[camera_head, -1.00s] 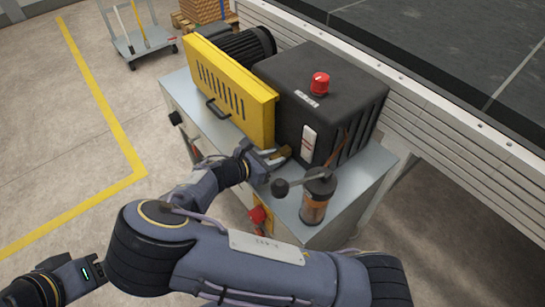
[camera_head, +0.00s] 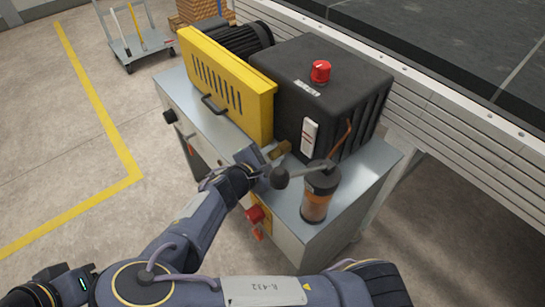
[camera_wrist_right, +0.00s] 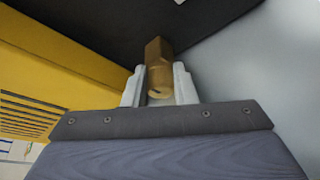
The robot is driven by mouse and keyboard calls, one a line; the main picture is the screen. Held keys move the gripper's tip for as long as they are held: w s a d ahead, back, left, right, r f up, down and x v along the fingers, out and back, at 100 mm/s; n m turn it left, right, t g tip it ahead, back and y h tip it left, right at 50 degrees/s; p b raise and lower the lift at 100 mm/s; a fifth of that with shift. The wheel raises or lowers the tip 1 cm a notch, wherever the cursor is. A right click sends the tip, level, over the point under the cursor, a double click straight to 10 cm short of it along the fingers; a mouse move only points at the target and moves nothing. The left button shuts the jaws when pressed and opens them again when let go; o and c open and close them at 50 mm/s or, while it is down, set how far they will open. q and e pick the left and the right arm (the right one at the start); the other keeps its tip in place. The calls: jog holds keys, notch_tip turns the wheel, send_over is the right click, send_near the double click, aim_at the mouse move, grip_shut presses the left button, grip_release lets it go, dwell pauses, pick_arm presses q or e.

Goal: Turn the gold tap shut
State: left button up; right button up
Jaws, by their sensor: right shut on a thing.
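The gold tap (camera_head: 280,149) sticks out at the foot of the black housing, just above the grey bench top. In the right wrist view the gold tap (camera_wrist_right: 159,66) stands between the two pale fingers, its near end showing a dark slot. My right gripper (camera_head: 262,157) is shut on the tap, one finger on each side. In the head view the gripper's body and the black ball of a lever hide part of the fingers. My left gripper is out of view; only a piece of my left arm shows at lower left.
A lever with a black ball knob (camera_head: 279,178) on an orange-filled cylinder (camera_head: 318,193) stands close right of my gripper. The yellow guard (camera_head: 228,88) is on the left, the black housing (camera_head: 340,95) behind. A red knob (camera_head: 255,215) is on the bench front.

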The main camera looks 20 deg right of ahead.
dwell(0.5)
jog(key=o, duration=1)
jog(key=p+v, duration=0.1)
jog(key=v, duration=0.7)
jog(key=shift+d, duration=0.1)
